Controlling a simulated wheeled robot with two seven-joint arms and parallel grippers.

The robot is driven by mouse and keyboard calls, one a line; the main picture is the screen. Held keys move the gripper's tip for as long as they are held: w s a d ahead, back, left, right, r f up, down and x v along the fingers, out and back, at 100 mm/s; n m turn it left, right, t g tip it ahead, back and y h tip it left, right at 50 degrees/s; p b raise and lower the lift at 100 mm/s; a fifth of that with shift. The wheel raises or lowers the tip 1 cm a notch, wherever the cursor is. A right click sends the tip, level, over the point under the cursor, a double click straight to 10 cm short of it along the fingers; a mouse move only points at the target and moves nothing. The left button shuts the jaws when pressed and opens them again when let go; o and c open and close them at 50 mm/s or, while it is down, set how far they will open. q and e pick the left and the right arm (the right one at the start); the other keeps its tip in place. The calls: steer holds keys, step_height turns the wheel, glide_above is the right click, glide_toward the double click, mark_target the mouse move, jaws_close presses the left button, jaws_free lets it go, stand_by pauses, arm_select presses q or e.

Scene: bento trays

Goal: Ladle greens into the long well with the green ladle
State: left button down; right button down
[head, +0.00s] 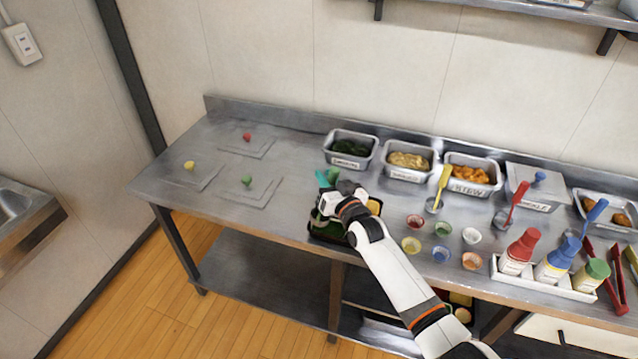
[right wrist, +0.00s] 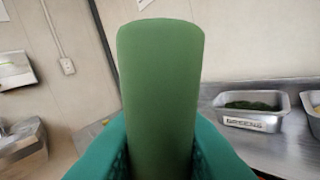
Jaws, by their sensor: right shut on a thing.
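My right gripper (head: 328,180) has teal fingers, and in the right wrist view they are shut on the upright handle of the green ladle (right wrist: 160,90). The ladle's bowl is hidden. In the head view this gripper is above the dark bento tray (head: 327,238) at the table's front edge, and my arm covers much of that tray. A dark green area shows in its near left part; I cannot tell whether it is food. The greens pan (head: 350,162) stands behind, holding dark leaves; it also shows in the right wrist view (right wrist: 250,121). My left gripper is not in view.
Pans of yellow and orange food (head: 471,187) stand right of the greens. Yellow, red and blue ladles stand near them. Small coloured cups (head: 411,246) and a bottle rack (head: 545,284) sit at front right. Flat grey plates (head: 245,192) with coloured knobs lie left.

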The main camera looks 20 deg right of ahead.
steer(key=w+d+f+m+b, duration=0.1)
steer(key=d+f+m+b, duration=0.6)
steer(key=m+b, duration=0.5)
steer(key=shift+w+d+f+b, duration=0.4)
steer(key=shift+d+b, duration=0.2)
steer(key=shift+d, duration=0.65)
steer(key=shift+a+r, duration=0.1)
steer(key=shift+r, duration=0.05)
stand_by(0.4)
